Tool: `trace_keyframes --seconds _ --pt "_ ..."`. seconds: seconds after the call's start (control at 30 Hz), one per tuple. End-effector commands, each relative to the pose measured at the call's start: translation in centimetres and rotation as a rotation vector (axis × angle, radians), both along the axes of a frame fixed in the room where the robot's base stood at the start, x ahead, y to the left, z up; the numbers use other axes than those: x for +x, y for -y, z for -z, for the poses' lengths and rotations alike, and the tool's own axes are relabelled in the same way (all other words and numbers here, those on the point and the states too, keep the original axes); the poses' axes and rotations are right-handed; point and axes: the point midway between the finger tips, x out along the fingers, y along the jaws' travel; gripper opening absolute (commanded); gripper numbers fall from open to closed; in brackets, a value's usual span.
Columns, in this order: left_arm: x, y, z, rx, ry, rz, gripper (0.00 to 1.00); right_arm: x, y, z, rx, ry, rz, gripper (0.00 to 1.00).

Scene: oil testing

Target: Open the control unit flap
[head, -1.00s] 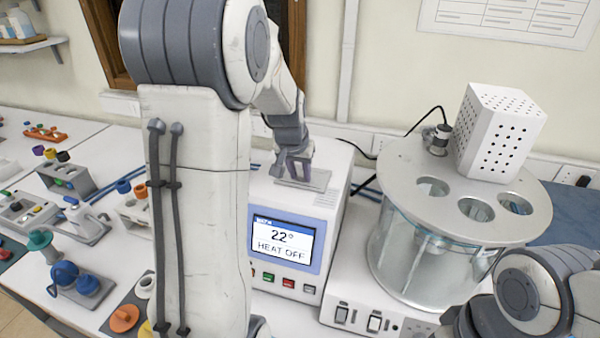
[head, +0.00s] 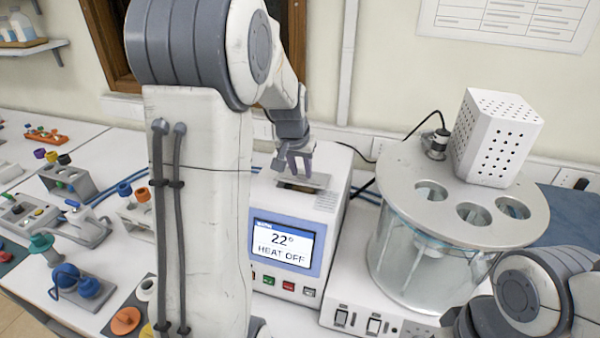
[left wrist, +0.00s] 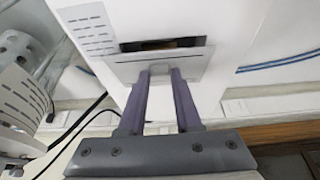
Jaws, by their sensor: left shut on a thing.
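The control unit (head: 290,230) is a white box with a blue-framed screen reading 22° and HEAT OFF. On its top is a grey flap (head: 318,181), partly raised, with a dark opening beside it. In the left wrist view the flap (left wrist: 198,62) is tilted up, and a dark slot (left wrist: 165,45) shows along one edge with something brownish inside. My left gripper (head: 299,165) is over the unit's top, its purple fingers (left wrist: 160,72) shut at the flap's edge. The exact grip is hard to see. My right gripper does not show; only part of that arm is at lower right.
A round glass bath (head: 420,255) with a holed metal lid and a perforated white box (head: 497,137) stands to the right of the unit. Several small lab items and racks (head: 70,175) are on the white table at left. A black cable runs behind the unit.

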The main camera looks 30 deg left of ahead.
Motion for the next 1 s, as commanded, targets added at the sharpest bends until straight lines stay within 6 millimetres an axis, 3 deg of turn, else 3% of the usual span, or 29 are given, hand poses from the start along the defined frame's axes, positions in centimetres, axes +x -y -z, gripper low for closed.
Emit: trace_keyframes --seconds 0.03,0.13,0.73,0.77,0.9,1.0 --pt "0.9 -0.2 -1.1 0.009 0.026 -0.001 0.00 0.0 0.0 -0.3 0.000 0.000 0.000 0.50" --pt "1.4 -0.4 -1.6 0.009 0.026 -0.001 0.00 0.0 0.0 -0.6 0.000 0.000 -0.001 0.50" --pt "3.4 -1.0 -2.8 0.007 0.022 -0.002 0.00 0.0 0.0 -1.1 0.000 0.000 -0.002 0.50" --pt "3.4 -1.0 -2.8 0.007 0.021 -0.002 0.08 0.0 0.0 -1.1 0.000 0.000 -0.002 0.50" --pt "3.3 -1.0 -2.7 0.005 0.017 0.000 0.62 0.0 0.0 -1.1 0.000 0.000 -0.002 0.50" --pt "3.2 -0.9 -2.6 0.005 0.015 0.000 0.62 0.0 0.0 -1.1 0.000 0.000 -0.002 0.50"
